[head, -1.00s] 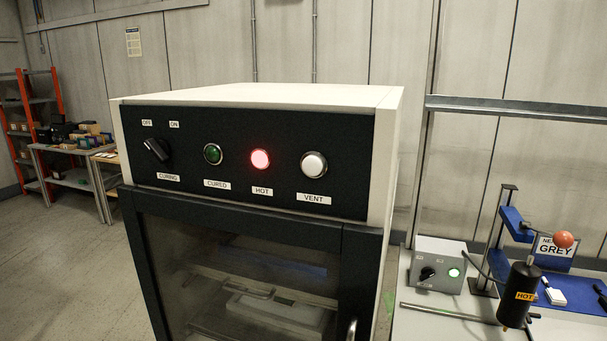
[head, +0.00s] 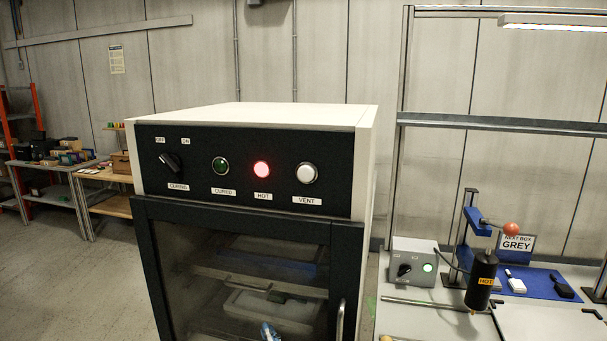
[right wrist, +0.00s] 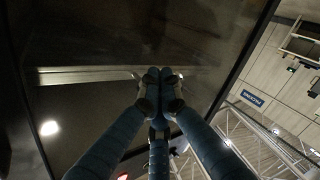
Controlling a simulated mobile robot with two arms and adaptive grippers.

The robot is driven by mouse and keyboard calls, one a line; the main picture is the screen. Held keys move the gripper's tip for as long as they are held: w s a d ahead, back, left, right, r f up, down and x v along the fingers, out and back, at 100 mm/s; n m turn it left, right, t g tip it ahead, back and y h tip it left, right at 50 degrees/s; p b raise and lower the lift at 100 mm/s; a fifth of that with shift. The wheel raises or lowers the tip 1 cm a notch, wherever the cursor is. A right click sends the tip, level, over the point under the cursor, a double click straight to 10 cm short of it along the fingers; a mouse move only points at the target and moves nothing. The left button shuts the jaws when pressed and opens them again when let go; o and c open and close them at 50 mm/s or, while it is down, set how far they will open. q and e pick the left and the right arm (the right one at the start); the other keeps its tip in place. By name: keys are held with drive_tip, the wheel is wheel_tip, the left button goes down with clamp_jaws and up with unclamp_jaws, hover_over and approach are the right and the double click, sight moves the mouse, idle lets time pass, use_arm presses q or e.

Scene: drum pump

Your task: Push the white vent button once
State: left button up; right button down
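The white vent button (head: 307,173) is round in a metal ring, at the right of the black panel of the oven cabinet (head: 250,113), above its VENT label. Nothing touches it. My right gripper (head: 268,331) just shows at the bottom edge of the head view, in front of the glass door and well below the button. In the right wrist view, the blue fingers of my right gripper (right wrist: 160,76) meet at their tips with nothing between them, facing dark glass. The button is not seen there. My left gripper is out of view.
The panel also has a curing knob (head: 171,163), a dark green cured lamp (head: 220,166) and a lit red hot lamp (head: 261,169). A door handle (head: 340,322) stands out below right. A bench (head: 395,318) with a hot black cylinder (head: 481,281) is at right.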

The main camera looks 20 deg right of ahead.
sight(306, 174)
drive_tip(key=s+r+t+h, duration=0.1)
drive_tip(key=s+r+t, duration=0.1)
drive_tip(key=r, duration=1)
drive_tip(key=s+d+r+m+t+p, duration=0.1)
drive_tip(key=s+r+t, duration=0.2)
drive_tip(key=r, duration=0.9)
drive_tip(key=s+r+t+h, duration=0.1)
drive_tip(key=s+r+t, duration=0.2)
drive_tip(key=r, duration=0.9)
drive_tip(key=shift+s+d+r+m+h+p, duration=0.25)
drive_tip(key=shift+s+r+m+h+p, duration=0.05)
drive_tip(key=shift+s, duration=0.95)
drive_tip(key=shift+w, duration=0.1)
drive_tip(key=shift+w+d+f, duration=0.1)
drive_tip(key=shift+w+d, duration=0.75)
drive_tip(key=shift+w, duration=0.35)
drive_tip(key=shift+w+d+r, duration=0.1)
drive_tip(key=shift+w+d, duration=0.7)
drive_tip(key=shift+w, duration=0.45)
drive_tip(key=shift+w+d+f, duration=0.1)
drive_tip(key=shift+w+d, duration=0.75)
drive_tip(key=shift+w, duration=0.35)
drive_tip(key=shift+w+d, duration=0.1)
